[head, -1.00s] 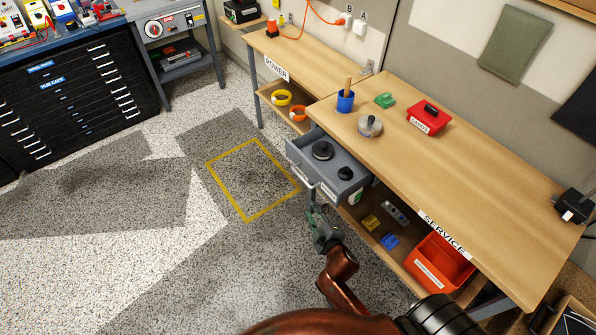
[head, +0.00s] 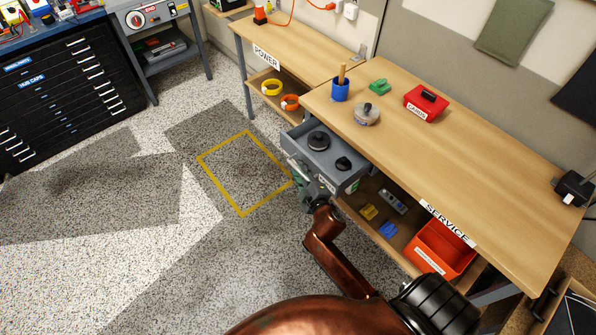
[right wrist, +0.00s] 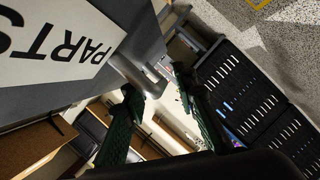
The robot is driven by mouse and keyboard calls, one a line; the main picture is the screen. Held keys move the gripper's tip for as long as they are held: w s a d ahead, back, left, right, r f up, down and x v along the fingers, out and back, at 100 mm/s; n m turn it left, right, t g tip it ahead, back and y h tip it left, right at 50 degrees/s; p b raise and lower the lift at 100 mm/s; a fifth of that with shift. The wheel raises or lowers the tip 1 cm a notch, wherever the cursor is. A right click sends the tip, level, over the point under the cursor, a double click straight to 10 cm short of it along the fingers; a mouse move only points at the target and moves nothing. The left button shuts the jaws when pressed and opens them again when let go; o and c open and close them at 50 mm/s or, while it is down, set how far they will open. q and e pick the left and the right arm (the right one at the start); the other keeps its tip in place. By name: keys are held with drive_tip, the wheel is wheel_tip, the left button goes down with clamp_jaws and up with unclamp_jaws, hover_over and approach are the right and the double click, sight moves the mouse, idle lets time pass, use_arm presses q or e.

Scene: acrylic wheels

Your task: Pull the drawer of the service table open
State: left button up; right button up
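The grey drawer (head: 292,146) of the service table (head: 440,150) stands out from under the tabletop, partly open, with two black round parts inside. Its front carries a PARTS label, large in the right wrist view (right wrist: 65,45). The drawer's metal handle (right wrist: 138,74) shows there beside the green fingertips. My right gripper (head: 303,190) is at the drawer front, partly hidden by its own arm in the head view. In the wrist view its fingers (right wrist: 160,88) are apart; I cannot tell whether they touch the handle. My left gripper is not in view.
The lower shelf holds a red-orange bin (head: 440,250) and small yellow and blue parts. A blue cup (head: 340,90), a grey disc and a red box (head: 425,103) stand on the tabletop. The floor in front, with a yellow outlined square (head: 243,212), is clear.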

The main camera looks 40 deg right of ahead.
clamp_jaws()
idle(0.7)
